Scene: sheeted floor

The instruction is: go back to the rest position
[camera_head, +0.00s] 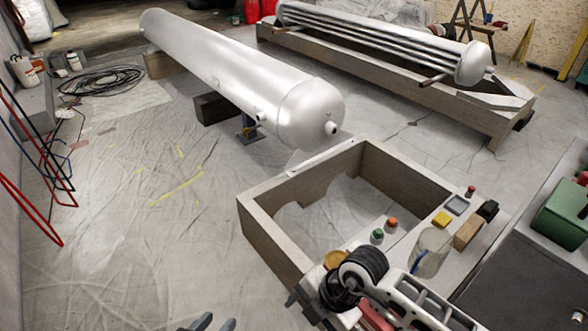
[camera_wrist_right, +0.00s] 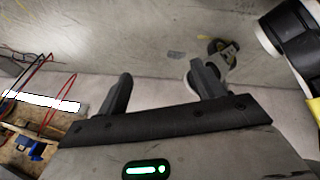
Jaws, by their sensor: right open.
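My left gripper (camera_head: 210,323) shows only as dark fingertips at the bottom edge of the head view, over the sheeted floor. The rest of it is cut off, and I cannot tell how far its jaws stand apart. My right arm comes in at the bottom right of the head view, over the near corner of the wooden frame. In the right wrist view my right gripper (camera_wrist_right: 160,72) is open, with its two dark fingers well apart and nothing between them.
A silver tank (camera_head: 235,65) and a tube bundle (camera_head: 385,42) lie behind. A green case (camera_head: 562,215) is at right. Sheeted floor at left is mostly clear.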

